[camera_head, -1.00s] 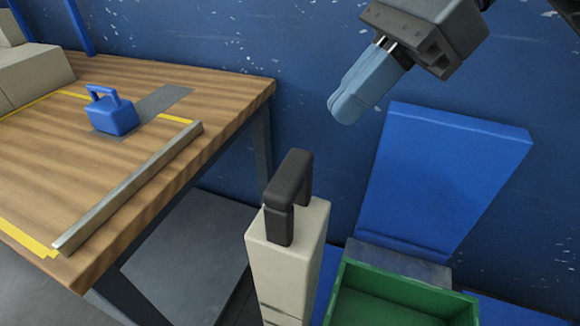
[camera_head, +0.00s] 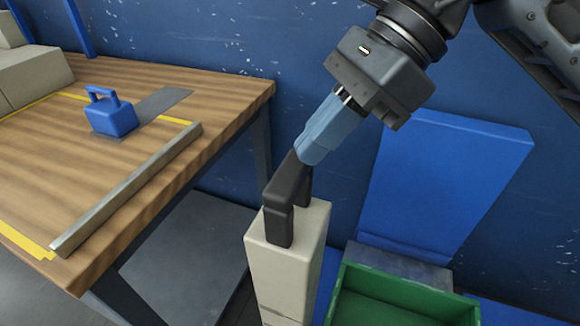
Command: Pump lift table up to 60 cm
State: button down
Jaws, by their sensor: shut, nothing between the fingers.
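A beige post (camera_head: 290,255) stands upright at the lower middle, with a black handle (camera_head: 281,205) on its top. My gripper (camera_head: 308,156) has light blue fingers, shut with nothing between them. The fingertips overlap the upper end of the black handle in this view; I cannot tell whether they touch it. A grey flat platform (camera_head: 190,262) lies low, to the left of the post and partly under the wooden table; I cannot tell whether it is the lift table.
A wooden table (camera_head: 150,175) at left carries a blue weight with a handle (camera_head: 113,116), a metal bar (camera_head: 130,190) and beige blocks (camera_head: 35,77). A green bin (camera_head: 395,300) stands right of the post, before a blue panel (camera_head: 445,190). A blue wall is behind.

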jog(key=shift+s+a+f, duration=0.1)
jog(key=shift+a+f, duration=0.25)
jog(key=shift+f, duration=0.15)
